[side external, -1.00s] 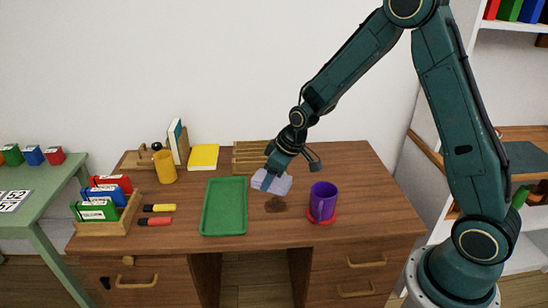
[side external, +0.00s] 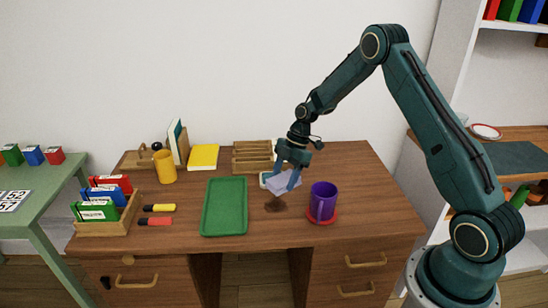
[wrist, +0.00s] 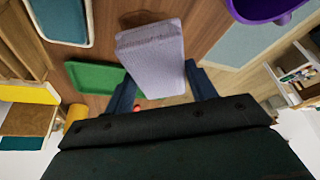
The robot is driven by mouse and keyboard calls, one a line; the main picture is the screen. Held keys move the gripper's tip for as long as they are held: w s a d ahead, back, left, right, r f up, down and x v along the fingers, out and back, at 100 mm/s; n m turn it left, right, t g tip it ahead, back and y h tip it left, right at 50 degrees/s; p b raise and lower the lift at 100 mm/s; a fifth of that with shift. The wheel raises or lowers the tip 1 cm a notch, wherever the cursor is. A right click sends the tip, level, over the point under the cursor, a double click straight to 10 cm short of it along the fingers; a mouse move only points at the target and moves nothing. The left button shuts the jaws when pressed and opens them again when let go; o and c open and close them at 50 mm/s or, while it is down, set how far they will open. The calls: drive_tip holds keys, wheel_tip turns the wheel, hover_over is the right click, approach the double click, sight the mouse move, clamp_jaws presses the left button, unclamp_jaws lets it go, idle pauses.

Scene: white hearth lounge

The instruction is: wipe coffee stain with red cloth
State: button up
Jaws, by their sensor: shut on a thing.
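My gripper (side external: 283,177) is shut on a pale lavender block-like pad (side external: 284,181), which looks like a sponge or folded cloth. It is tilted and held above the desk. The pad also fills the middle of the wrist view (wrist: 155,55), between the two fingers. A dark brown coffee stain (side external: 275,205) lies on the wooden desk just below the pad; part of it shows past the pad's far edge in the wrist view (wrist: 145,17). I see no red cloth; the only red flat thing near the stain is a coaster (side external: 322,220) under the purple mug.
The purple mug (side external: 323,197) stands close right of the stain. A green tray (side external: 224,232) lies to the left. A wooden rack (side external: 252,156) stands farther back. Markers, a yellow mug (side external: 164,166) and books are farther left.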

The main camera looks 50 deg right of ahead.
sight(286, 206)
drive_tip(key=shift+s+d+f+n+g, duration=0.1)
drive_tip(key=shift+d+f+n+g, duration=0.2)
drive_tip(key=shift+d+n, duration=0.3)
drive_tip(key=shift+s+d+f+n+g, duration=0.1)
drive_tip(key=shift+d+f+n+g, duration=0.1)
drive_tip(key=shift+d+f+n, duration=0.25)
drive_tip(key=shift+f, duration=3.3)
drive_tip(key=shift+w+a+f, duration=0.35)
drive_tip(key=shift+w+f, duration=0.05)
drive_tip(key=shift+f, duration=0.2)
drive_tip(key=shift+c, duration=0.4)
drive_tip(key=shift+w+a, duration=2.4)
drive_tip(key=shift+s+d, duration=2.75)
drive_tip(key=shift+d, duration=0.05)
drive_tip(key=shift+r, duration=4.05)
drive_tip(key=shift+w+a, duration=0.1)
